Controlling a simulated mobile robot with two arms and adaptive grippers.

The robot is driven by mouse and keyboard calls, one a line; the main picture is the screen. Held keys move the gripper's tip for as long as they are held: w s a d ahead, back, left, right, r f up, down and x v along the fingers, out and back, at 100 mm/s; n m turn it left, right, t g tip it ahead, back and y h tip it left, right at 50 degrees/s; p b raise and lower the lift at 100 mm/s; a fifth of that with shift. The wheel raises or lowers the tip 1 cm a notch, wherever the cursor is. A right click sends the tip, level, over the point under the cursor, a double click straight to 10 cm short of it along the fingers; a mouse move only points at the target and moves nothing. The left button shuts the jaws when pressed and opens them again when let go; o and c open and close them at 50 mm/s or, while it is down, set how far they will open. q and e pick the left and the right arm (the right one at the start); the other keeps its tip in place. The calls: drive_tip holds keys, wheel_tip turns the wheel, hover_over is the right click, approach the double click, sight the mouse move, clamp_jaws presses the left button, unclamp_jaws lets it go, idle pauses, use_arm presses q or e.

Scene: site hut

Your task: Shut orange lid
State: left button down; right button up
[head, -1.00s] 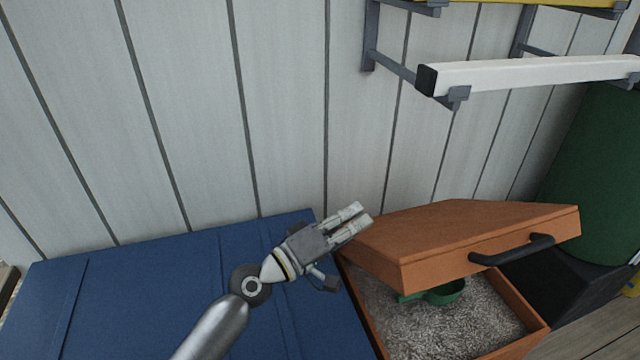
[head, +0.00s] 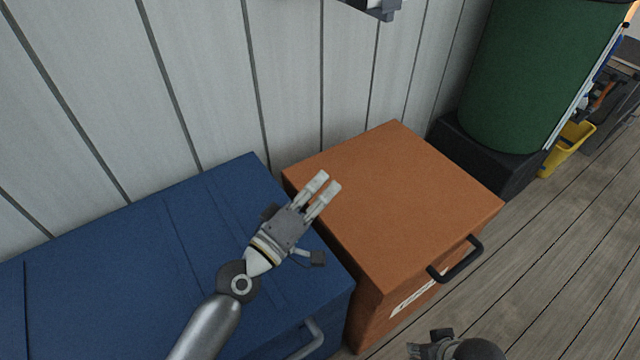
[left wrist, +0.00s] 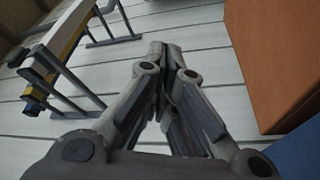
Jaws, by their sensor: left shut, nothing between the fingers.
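The orange lid (head: 400,200) lies down on the orange box (head: 372,312), with no gap or contents showing along the edges in view. Its black handle (head: 458,262) is at the front edge. My left gripper (head: 322,184) is shut and empty, in front of the lid's left part in the head view. In the left wrist view its fingers (left wrist: 163,50) are together, and the orange surface (left wrist: 275,60) is to their right. Part of my right gripper (head: 432,346) shows at the bottom edge of the head view; its fingers cannot be made out.
A blue chest (head: 130,255) stands directly left of the orange box. A green barrel (head: 540,80) on a black base (head: 490,160) stands behind right. A yellow bucket (head: 566,150) is farther right. Wooden floor (head: 560,270) is free at the front right.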

use_arm(q)
drive_tip(key=v, duration=1.2)
idle(0.4)
